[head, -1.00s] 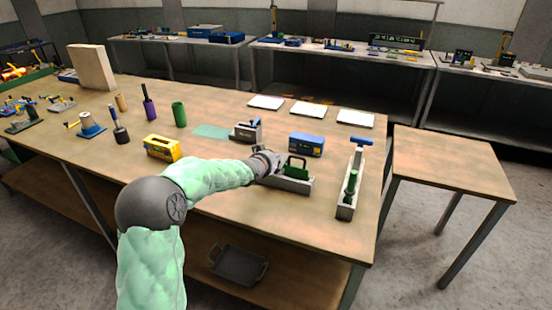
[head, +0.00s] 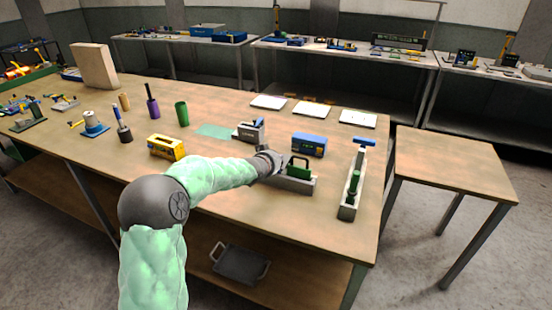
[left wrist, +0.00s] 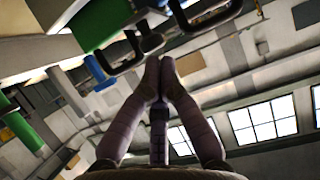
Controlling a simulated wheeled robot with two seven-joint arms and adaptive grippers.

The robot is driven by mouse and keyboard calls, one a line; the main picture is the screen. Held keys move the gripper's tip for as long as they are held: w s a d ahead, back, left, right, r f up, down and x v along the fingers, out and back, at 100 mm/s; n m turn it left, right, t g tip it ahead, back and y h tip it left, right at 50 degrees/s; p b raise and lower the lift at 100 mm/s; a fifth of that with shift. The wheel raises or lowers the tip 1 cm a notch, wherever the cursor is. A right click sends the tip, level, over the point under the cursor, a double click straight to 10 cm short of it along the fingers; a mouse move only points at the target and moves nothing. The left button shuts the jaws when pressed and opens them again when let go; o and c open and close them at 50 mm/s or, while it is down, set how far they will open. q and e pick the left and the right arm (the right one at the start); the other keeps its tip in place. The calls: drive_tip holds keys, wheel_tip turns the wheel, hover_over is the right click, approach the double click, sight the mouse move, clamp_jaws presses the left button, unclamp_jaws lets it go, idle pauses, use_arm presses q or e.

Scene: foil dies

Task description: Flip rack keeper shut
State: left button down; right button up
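A grey rack (head: 297,187) stands near the front right of the workbench, with a green block (head: 299,169) upright in it. I cannot make out the keeper for certain in the head view. My left gripper (head: 277,161) is at the rack's left end, beside the green block. In the left wrist view, its two fingertips (left wrist: 160,62) meet with nothing visible between them. Dark looped bars (left wrist: 130,52) and a green body (left wrist: 103,20) show just beyond the tips. I cannot tell whether the fingers touch them. My right gripper is in neither view.
A long grey holder (head: 350,208) with a green-handled tool stands to the right. A blue box (head: 309,144) and a grey device (head: 249,131) stand behind the rack. A yellow box (head: 166,147) is to the left. The bench (head: 235,205) in front is clear.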

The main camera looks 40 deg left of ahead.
use_arm(q)
drive_tip(key=s+d+p, duration=0.1)
drive_tip(key=s+d, duration=0.1)
drive_tip(key=s, duration=0.7)
drive_tip(key=shift+p, duration=0.35)
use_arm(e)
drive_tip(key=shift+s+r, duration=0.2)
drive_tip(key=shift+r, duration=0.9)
